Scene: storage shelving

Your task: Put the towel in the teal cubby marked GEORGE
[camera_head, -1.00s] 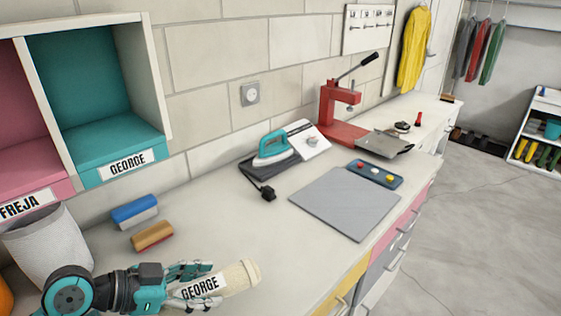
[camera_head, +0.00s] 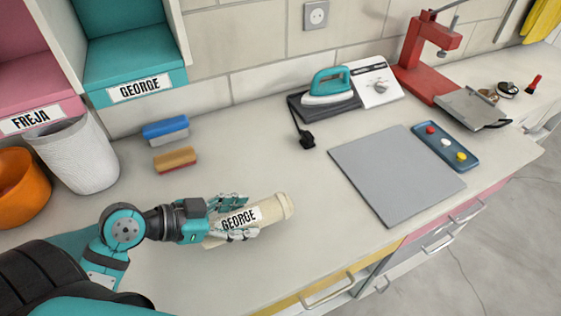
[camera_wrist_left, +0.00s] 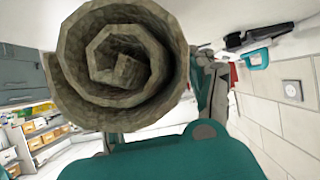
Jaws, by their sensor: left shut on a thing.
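The towel (camera_head: 272,209) is a cream roll with a white GEORGE label. My left gripper (camera_head: 238,216) is shut on it over the counter in the head view. In the left wrist view the rolled end of the towel (camera_wrist_left: 120,65) fills much of the picture. I cannot tell whether the towel touches the counter. The teal cubby (camera_head: 135,55) marked GEORGE is at the upper left, with its label on the front edge. The part of it in view is empty; its top is cut off. My right gripper is not in view.
A pink cubby (camera_head: 35,80) marked FREJA adjoins it on the left. A white bin (camera_head: 75,155), an orange bowl (camera_head: 20,190) and two brushes (camera_head: 167,128) (camera_head: 176,160) stand below. An iron (camera_head: 330,85), grey mat (camera_head: 395,172) and red press (camera_head: 425,50) are to the right.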

